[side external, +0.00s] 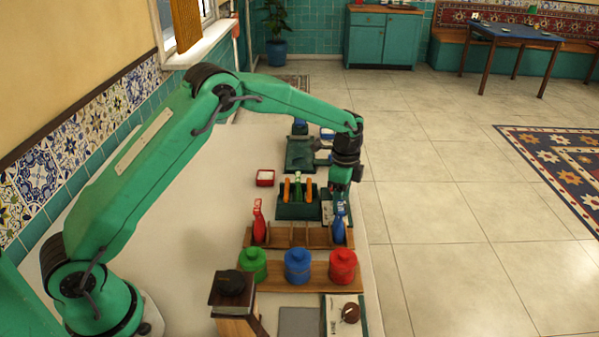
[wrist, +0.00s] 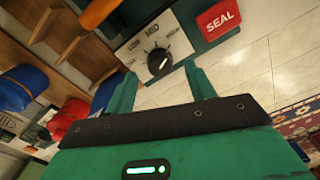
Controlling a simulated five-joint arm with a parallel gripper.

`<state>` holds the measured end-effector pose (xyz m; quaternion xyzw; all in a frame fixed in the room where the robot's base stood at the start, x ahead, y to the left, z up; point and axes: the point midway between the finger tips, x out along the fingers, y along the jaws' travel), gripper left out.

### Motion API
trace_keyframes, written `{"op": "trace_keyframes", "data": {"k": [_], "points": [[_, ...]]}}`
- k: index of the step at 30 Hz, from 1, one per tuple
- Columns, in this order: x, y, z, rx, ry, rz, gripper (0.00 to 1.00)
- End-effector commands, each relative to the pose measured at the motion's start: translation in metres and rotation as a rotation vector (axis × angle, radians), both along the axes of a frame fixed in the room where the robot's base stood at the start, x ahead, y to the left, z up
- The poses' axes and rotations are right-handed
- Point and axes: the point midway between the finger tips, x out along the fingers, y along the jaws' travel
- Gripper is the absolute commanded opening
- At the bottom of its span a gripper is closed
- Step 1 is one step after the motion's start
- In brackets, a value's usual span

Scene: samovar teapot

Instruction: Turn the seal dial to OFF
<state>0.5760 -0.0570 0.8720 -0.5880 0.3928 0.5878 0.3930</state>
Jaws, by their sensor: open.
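The seal dial is a round black knob (wrist: 158,62) on a white plate (wrist: 148,42) with dark tick marks and lettering that reads like MID. A red tag marked SEAL (wrist: 218,19) sits at the plate's upper right. A pale mark shows on the knob, but I cannot tell which setting it points at, and no OFF label is readable. My gripper (wrist: 160,72) is open, with its green fingertips on either side of the knob in the picture; contact is not clear. In the side view my gripper (side external: 340,205) points down at the plate and hides the knob.
A wooden rack (side external: 290,237) holds a red item (side external: 259,222) and a blue item (side external: 338,228), the blue one close to my gripper. Green (side external: 253,264), blue (side external: 298,266) and red (side external: 343,266) jars stand in front. A dark green holder (side external: 298,210) with orange bars is left.

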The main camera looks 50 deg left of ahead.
Motion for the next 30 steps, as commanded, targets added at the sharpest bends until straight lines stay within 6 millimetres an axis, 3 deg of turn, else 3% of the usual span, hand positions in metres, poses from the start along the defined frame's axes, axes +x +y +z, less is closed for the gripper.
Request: {"op": "trace_keyframes", "data": {"k": [7,18,25,30], "points": [[0.0,0.0,-0.023,0.0,0.002,0.0,0.55],[0.0,0.0,-0.027,0.0,0.0,0.0,0.55],[0.0,0.0,-0.027,0.0,0.0,0.0,0.11],[0.0,0.0,-0.027,0.0,0.001,0.003,0.1]]}}
